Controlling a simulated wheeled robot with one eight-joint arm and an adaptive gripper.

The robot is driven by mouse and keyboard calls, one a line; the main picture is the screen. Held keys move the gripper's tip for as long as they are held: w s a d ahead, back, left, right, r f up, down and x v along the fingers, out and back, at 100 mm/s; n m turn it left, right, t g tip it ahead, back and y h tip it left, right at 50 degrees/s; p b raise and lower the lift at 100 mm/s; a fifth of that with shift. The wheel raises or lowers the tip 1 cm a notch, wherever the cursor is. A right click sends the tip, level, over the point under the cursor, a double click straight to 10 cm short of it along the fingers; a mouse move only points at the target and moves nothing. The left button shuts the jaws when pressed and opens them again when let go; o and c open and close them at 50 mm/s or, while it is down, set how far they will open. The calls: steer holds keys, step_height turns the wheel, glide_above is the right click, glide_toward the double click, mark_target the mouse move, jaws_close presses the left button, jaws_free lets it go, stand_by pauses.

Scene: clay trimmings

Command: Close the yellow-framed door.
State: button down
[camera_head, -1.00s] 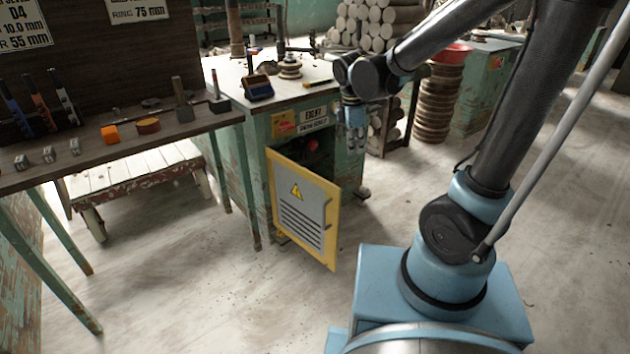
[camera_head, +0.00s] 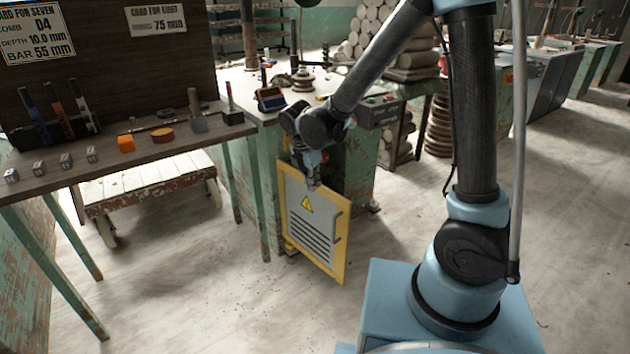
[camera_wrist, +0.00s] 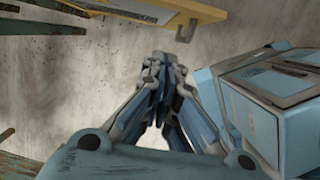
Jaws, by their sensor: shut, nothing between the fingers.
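The yellow-framed door (camera_head: 315,229) is a grey panel with a warning triangle and slots, hinged on a green cabinet (camera_head: 352,165). It stands open, swung out toward the camera, with a dark handle on its right edge. My gripper (camera_head: 313,184) is shut and empty, by the door's top edge in the head view; whether it touches the door I cannot tell. In the wrist view my gripper (camera_wrist: 162,122) shows shut, and the door (camera_wrist: 185,10) crosses the top, apart from the fingertips, its handle pointing toward them. My arm hides part of the cabinet.
A wooden bench (camera_head: 110,155) with tools and small blocks stands left of the cabinet, over a low white cart (camera_head: 145,185). A control box (camera_head: 380,110) sits on the cabinet's right. The floor (camera_head: 190,290) in front of the door is clear.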

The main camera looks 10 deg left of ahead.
mark_target(326, 192)
steer(key=shift+w+d+f, duration=0.55)
steer(key=shift+w+f, duration=0.25)
steer(key=shift+f, duration=0.35)
steer(key=shift+w+d+f, duration=0.5)
steer(key=shift+w+f, duration=0.3)
steer(key=shift+f, duration=0.35)
steer(key=shift+w+d+f, duration=0.55)
steer(key=shift+w+f, duration=0.25)
steer(key=shift+f, duration=0.35)
steer(key=shift+w, duration=0.1)
